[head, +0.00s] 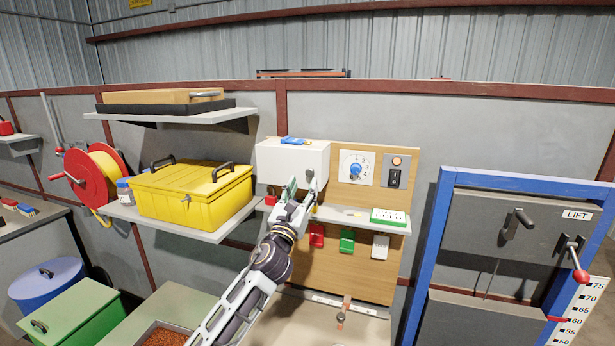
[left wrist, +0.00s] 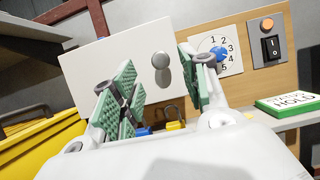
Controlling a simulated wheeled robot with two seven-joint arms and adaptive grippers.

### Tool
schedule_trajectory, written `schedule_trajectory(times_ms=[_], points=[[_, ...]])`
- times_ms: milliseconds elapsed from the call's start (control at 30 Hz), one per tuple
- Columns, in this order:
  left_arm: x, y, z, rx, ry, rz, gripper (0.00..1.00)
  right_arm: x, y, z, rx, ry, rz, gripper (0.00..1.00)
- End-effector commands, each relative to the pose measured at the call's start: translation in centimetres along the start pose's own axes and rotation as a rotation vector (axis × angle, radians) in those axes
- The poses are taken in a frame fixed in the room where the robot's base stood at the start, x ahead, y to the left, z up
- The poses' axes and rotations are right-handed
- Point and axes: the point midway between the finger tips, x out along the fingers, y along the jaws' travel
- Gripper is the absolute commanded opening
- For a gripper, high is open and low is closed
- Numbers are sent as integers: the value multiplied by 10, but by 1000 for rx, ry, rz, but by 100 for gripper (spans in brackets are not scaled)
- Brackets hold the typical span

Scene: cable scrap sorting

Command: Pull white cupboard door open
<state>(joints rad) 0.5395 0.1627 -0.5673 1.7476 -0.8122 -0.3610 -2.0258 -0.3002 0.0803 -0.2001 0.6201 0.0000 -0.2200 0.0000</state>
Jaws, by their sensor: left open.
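The white cupboard (head: 290,162) is mounted on the wooden board, to the right of the yellow box. Its door (left wrist: 112,52) fills the middle of the left wrist view and looks shut. A round grey knob (left wrist: 161,62) sits near the door's right edge. My left gripper (head: 300,190) is in front of the door's lower part. In the left wrist view the green-padded fingers of my left gripper (left wrist: 158,88) are spread apart. The knob shows beyond and between them, nearer the right finger, and nothing is held. I cannot tell whether a finger touches the door. My right gripper is not in view.
A yellow box (head: 195,198) stands on a shelf left of the cupboard. A blue dial (head: 355,170) and a switch (head: 394,178) are on the board to the right. A green-and-white block (head: 389,217) lies on the ledge below. A small blue item (head: 294,141) lies on the cupboard top.

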Motion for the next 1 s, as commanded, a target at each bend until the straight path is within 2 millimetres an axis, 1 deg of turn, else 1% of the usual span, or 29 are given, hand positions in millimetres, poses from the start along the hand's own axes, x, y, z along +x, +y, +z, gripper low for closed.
schedule_trajectory(times_ms=[33,200,500,700,1000], points=[[6,0,1,0,0,1,44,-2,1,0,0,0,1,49],[21,0,1,-1,-1,0,44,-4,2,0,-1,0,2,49],[44,0,0,0,0,1,44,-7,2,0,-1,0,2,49],[50,0,0,0,1,0,44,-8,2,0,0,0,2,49],[50,0,0,0,0,0,44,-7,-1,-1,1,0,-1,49]])
